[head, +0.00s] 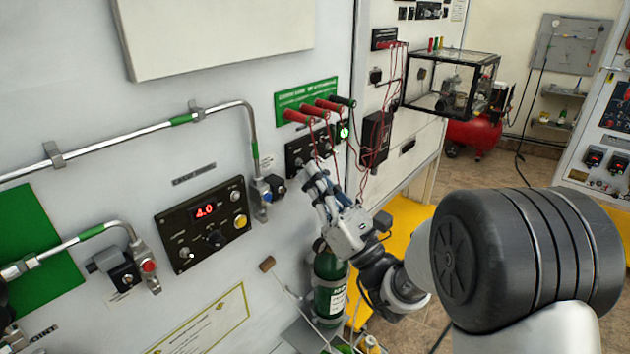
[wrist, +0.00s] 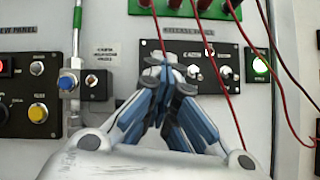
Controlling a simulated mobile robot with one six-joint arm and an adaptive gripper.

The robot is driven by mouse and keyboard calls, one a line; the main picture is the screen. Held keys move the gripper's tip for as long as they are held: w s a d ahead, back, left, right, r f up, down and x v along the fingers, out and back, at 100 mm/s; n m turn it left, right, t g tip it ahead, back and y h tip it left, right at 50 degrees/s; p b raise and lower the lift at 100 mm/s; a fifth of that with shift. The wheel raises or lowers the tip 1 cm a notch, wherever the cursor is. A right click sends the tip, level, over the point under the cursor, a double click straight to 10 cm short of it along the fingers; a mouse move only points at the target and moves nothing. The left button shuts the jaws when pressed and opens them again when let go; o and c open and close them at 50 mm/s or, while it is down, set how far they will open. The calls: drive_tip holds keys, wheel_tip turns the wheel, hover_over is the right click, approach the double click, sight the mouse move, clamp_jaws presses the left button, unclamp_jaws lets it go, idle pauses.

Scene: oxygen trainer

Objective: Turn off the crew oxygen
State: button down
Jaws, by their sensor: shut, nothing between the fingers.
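The panel whose label partly reads "EW PANEL" in the wrist view (wrist: 20,88) is at the left there, with a small toggle and a yellow button (wrist: 38,112). What seems to be the same black panel is in the head view (head: 172,228), with a red "4.0" display (head: 203,211), a dark knob (head: 215,240) and a toggle (head: 186,253). My gripper (head: 312,172) is shut and empty, to the right of that panel. In the wrist view my fingertips (wrist: 172,78) are together in front of a second black switch panel (wrist: 210,88), hiding part of it.
Red wires hang from the plugs (head: 312,110) above the second panel, close to my fingers. A blue-capped valve (wrist: 68,82) on a pipe stands between the panels. A green cylinder (head: 330,285) is below my gripper. A glass case (head: 450,82) is farther right.

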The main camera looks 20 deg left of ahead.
drive_tip(key=c, duration=2.4)
unclamp_jaws()
drive_tip(key=shift+r, duration=0.25)
drive_tip(key=c, duration=2.1)
unclamp_jaws()
drive_tip(key=shift+c, duration=0.2)
drive_tip(key=shift+o, duration=0.7)
drive_tip(key=shift+d+f, duration=0.15)
drive_tip(key=shift+o, duration=1.1)
drive_tip(key=v, duration=0.7)
drive_tip(key=shift+f, duration=0.25)
